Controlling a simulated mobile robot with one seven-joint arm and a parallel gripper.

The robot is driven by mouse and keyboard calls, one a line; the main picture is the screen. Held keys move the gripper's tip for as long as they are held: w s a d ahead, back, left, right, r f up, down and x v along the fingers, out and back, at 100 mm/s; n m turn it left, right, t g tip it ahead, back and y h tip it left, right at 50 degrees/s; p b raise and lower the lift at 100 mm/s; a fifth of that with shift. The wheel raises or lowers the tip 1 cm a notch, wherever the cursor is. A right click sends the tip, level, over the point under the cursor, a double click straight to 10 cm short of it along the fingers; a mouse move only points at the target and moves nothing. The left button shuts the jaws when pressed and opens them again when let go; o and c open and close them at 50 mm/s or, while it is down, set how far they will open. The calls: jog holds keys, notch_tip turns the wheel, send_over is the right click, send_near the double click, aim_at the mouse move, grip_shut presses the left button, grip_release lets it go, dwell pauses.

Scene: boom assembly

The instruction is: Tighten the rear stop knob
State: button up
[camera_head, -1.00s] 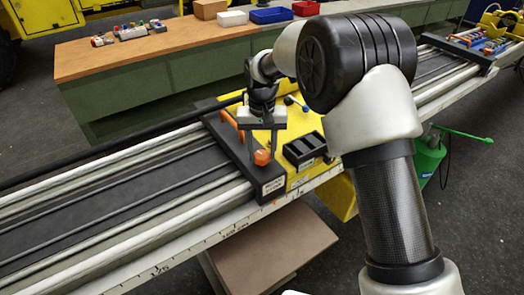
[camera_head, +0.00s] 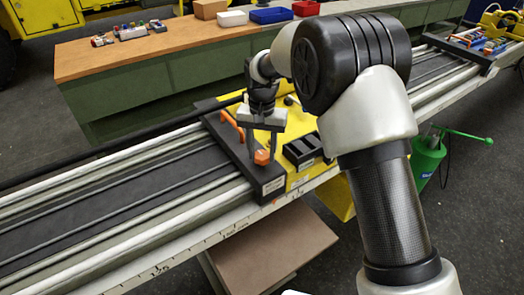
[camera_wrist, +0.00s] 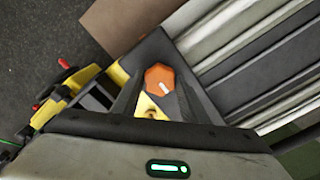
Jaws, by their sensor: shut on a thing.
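An orange faceted knob (camera_head: 261,157) with a white mark sits on the dark end plate (camera_head: 245,170) of the yellow carriage, near the plate's front end. It also shows in the wrist view (camera_wrist: 160,78), between the dark fingers. My gripper (camera_head: 262,153) points down over the knob, its fingers on either side of it, shut on it. The exact finger contact is partly hidden. An orange handle (camera_head: 231,122) stands farther back on the same plate. I cannot read the plate's labels well enough to tell which knob is named rear.
The carriage rides on a long pale-railed boom (camera_head: 120,205) with a ruler edge. A black slotted tray (camera_head: 304,151) is right of the knob. A green workbench (camera_head: 200,80) with bins runs behind.

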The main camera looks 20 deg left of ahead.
aim_at(262, 154)
jog(key=o, duration=1.1)
jog(key=shift+c, duration=0.2)
notch_tip(262, 154, up, 18)
jog(key=shift+f+p, duration=0.25)
jog(key=shift+p, duration=0.1)
